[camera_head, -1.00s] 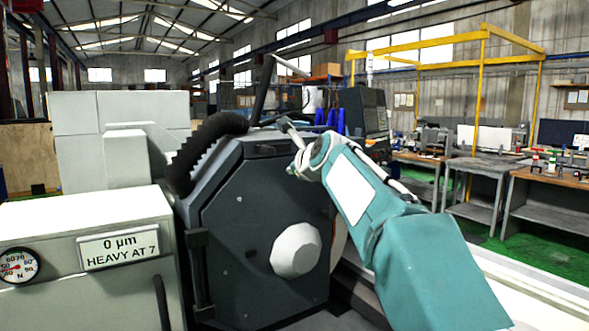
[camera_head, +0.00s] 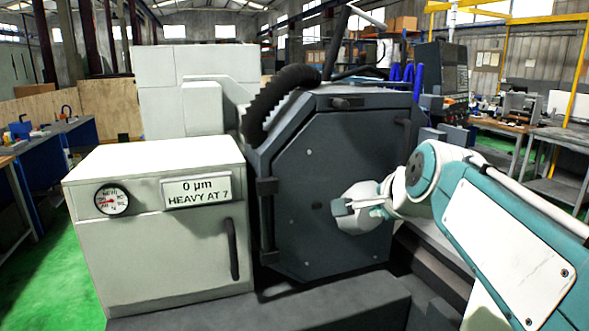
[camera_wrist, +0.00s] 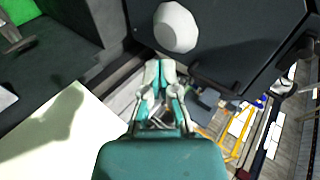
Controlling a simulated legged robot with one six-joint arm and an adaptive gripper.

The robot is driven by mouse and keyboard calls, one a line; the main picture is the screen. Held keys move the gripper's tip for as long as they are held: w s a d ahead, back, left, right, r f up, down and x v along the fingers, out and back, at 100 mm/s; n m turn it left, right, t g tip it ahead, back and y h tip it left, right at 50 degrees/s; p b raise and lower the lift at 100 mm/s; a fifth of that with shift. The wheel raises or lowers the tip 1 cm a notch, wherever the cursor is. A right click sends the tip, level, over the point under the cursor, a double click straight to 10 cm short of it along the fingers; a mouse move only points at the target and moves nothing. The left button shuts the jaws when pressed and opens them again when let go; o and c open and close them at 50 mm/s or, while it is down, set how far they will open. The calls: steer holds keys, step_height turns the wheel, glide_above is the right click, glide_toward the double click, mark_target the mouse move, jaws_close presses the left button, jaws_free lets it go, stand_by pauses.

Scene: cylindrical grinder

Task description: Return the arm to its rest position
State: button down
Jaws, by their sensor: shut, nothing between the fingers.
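My gripper (camera_head: 345,207) shows in the head view at the right of centre, in front of the grinder's dark octagonal housing (camera_head: 310,165). My teal and white arm reaches in from the right edge and is bent at the wrist. In the wrist view my gripper (camera_wrist: 160,66) points up the picture, and its fingers are closed together with nothing between them. A white rounded knob (camera_wrist: 176,27) on the dark housing lies just beyond the fingertips in that view.
A dark ledge (camera_head: 270,308) runs along the front. Green floor (camera_head: 55,285) is open at the far left. Workbenches stand at the right.

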steer(key=s+f+n+g+h, duration=0.1)
steer(key=s+f+n+g, duration=0.3)
steer(key=s+f+n, duration=1)
steer(key=s+f, duration=0.4)
steer(key=s, duration=0.4)
steer(key=shift+d+f+n+g+h, duration=0.3)
steer(key=shift+d+f, duration=0.05)
steer(key=shift+d, duration=0.05)
steer(key=shift+w, duration=0.1)
